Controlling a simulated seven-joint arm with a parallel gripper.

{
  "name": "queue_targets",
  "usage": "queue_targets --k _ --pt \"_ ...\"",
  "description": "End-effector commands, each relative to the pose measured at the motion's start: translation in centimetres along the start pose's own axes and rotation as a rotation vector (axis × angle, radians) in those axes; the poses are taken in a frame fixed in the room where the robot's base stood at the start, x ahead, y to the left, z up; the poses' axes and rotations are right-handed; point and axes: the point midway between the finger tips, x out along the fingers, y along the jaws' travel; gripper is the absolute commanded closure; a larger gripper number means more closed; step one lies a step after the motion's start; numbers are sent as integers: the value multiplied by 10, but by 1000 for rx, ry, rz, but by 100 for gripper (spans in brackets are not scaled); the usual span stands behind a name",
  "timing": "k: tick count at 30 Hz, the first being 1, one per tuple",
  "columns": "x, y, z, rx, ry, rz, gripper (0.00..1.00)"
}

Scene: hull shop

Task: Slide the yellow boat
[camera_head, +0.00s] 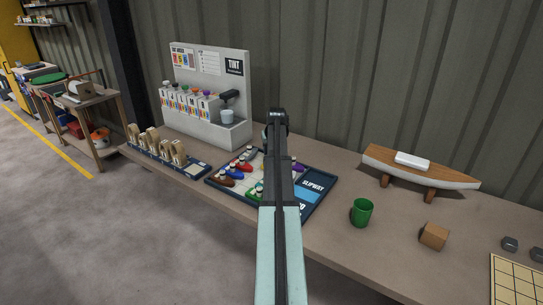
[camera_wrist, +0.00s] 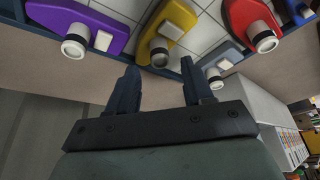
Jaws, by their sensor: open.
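I see no contact. In the head view my arm covers the middle of the board (camera_head: 220,181) and hides the yellow boat and my fingers. The board's blue strip marked SLIPWAY (camera_head: 313,185) is at its right.
In the wrist view a purple boat (camera_wrist: 84,22) lies left of the yellow one; a grey boat (camera_wrist: 213,58) and a red boat (camera_wrist: 247,18) lie right. A green cup (camera_head: 361,212), a wooden block (camera_head: 434,236) and a model hull (camera_head: 420,170) stand right of the board.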

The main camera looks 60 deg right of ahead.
Motion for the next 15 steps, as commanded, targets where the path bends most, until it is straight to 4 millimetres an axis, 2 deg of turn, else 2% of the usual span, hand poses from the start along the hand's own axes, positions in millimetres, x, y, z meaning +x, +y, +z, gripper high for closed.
queue_targets --k 1,6,15 --pt "9 0 0 0 -2 0 49" --pt "29 0 0 -1 -1 0 49" --pt "42 0 0 -1 1 0 49"
